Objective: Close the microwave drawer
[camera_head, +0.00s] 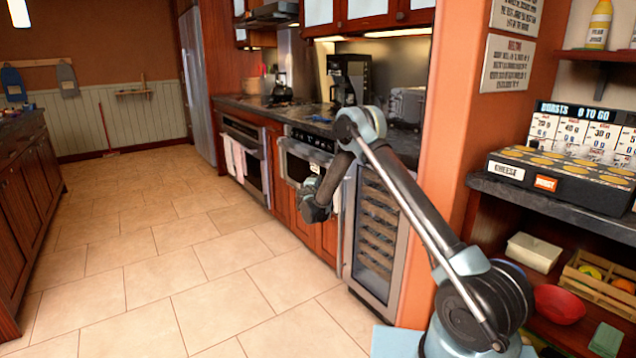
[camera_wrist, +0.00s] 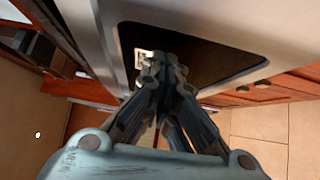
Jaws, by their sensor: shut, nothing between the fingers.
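The microwave drawer (camera_head: 303,150) is a stainless-steel front with a dark window, set under the dark counter in the head view. My gripper (camera_head: 314,207) hangs in front of and below it, and part of the front is hidden behind my arm. In the wrist view, my gripper (camera_wrist: 163,62) has its fingers together with nothing between them. They overlap a dark panel in a steel frame (camera_wrist: 262,52), apparently the drawer front. I cannot tell whether the fingertips touch it, or how far the drawer stands out.
An oven (camera_head: 243,150) with towels (camera_head: 235,160) is left of the drawer, and a wine cooler (camera_head: 376,235) is right of it, close to my arm. An orange wall (camera_head: 445,150) edges the right. The tiled floor (camera_head: 170,250) is open to the left.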

